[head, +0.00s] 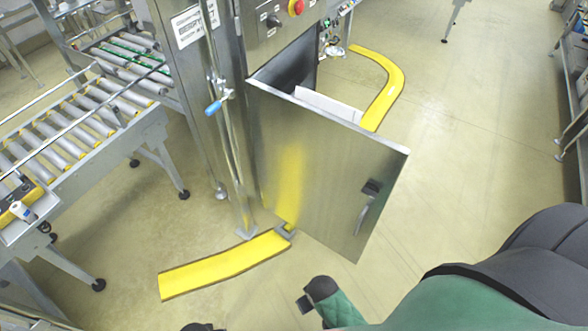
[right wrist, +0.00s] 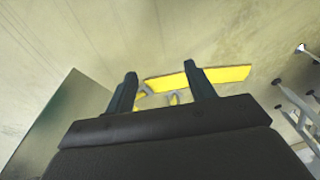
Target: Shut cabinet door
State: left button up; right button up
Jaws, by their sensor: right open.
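The metal cabinet door (head: 320,170) stands swung open from the cabinet (head: 285,45), with the dark interior showing behind its top edge. Its black-and-metal handle (head: 368,205) is near the free right edge. My right gripper (head: 304,304) is at the bottom of the head view, below the door and apart from it. In the right wrist view its two fingers (right wrist: 162,92) are spread with nothing between them, and a grey panel (right wrist: 60,125), apparently the door, is at the left. A dark shape at the bottom edge looks like part of my left gripper; its jaws are hidden.
Yellow floor strips (head: 225,265) curve around the cabinet. A roller conveyor (head: 75,130) with legs stands at the left. A post with a blue-handled lever (head: 213,107) stands left of the door. The floor right of the door (head: 470,130) is clear.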

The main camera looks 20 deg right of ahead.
aim_at(314, 164)
jog(key=z, duration=0.8)
